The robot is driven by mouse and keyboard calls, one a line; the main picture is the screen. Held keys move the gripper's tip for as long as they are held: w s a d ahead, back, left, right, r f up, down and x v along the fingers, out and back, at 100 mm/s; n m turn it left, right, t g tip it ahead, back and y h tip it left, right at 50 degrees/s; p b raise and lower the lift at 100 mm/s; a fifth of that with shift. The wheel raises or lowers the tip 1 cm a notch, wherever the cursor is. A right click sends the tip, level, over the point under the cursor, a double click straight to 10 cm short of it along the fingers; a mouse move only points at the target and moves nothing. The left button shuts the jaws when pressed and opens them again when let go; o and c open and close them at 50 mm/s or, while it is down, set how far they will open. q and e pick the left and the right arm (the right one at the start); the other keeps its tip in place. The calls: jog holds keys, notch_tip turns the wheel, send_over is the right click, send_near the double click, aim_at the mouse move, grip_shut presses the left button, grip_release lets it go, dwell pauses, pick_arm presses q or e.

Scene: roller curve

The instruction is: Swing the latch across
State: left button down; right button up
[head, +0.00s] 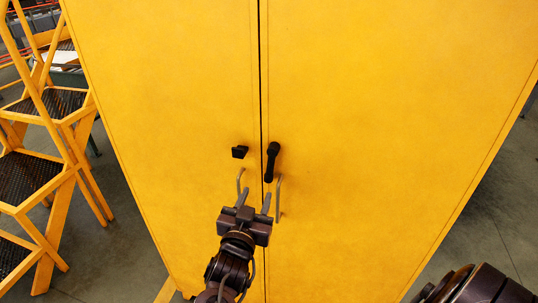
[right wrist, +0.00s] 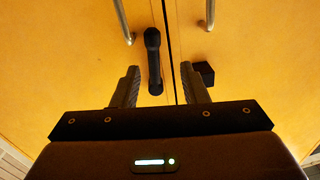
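The latch (head: 272,162) is a black lever on the right door of a yellow cabinet, hanging nearly upright beside the door seam. A small black block (head: 240,152) sits on the left door, level with the latch's upper end. My right gripper (head: 255,194) is open and empty, just below the latch in the head view. In the right wrist view the picture is turned over: the latch (right wrist: 153,60) shows between the directions of the two spread fingers (right wrist: 160,72), and the block (right wrist: 203,73) lies right of the seam. I see no contact with the latch. My left gripper is out of view.
Grey bar handles stand on the left door (head: 239,178) and right door (head: 279,200), close to my right gripper's fingers. A yellow step ladder (head: 60,130) stands left of the cabinet. Bare concrete floor (head: 125,225) shows beside it.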

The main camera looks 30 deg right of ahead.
aim_at(269, 169)
jog(key=shift+m, duration=0.5)
jog(key=w+d+p, duration=0.1)
jog(key=d, duration=0.1)
jog(key=w+d+r+p, duration=0.1)
jog(key=d, duration=0.1)
jog(key=w+d+r+p, duration=0.1)
jog(key=shift+w+d+r, duration=0.25)
jog(key=shift+w+d, duration=0.1)
jog(key=shift+d, duration=0.05)
jog(key=shift+w+d+f+g+h, duration=0.1)
jog(key=shift+w+d+g+h, duration=0.2)
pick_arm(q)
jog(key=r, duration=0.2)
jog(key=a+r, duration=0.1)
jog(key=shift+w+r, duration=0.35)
pick_arm(e)
jog(key=shift+c, duration=0.3)
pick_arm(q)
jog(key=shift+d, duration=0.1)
pick_arm(e)
grip_shut()
